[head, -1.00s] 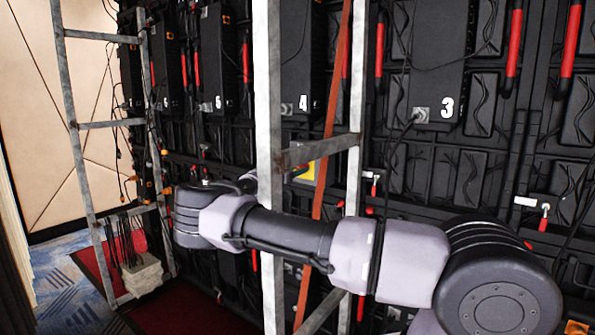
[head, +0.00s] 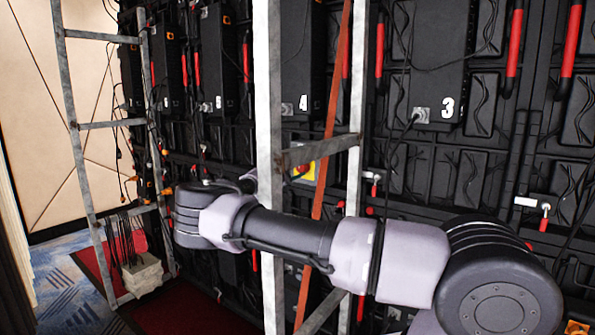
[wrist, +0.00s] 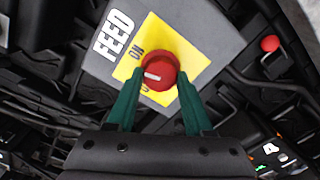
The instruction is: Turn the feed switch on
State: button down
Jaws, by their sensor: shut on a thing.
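The feed switch is a round red knob (wrist: 160,72) with a white mark, on a yellow plate (wrist: 190,53) fixed to a grey box. The word FEED stands beside the plate. ON is printed at the knob's upper left, and a second label below is mostly hidden by a finger. The white mark points left, between the two labels. My gripper (wrist: 158,84) has its green fingers shut on the knob, one on each side. In the head view the yellow plate (head: 309,172) shows partly behind a metal upright; my gripper is hidden there.
A metal upright frame (head: 268,100) and a red diagonal brace (head: 331,110) stand close to my arm. A ladder-like frame (head: 75,125) is at left, with a pale block (head: 142,275) at its foot. Cables hang along the black panel wall. Carpeted floor is open at far left.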

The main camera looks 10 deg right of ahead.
jog(key=shift+m, duration=1.5)
jog(key=shift+c, duration=1.4)
grip_release()
jog(key=shift+a, duration=0.1)
jog(key=v, duration=1)
jog(key=shift+s+a, duration=0.2)
jog(key=shift+s, duration=0.1)
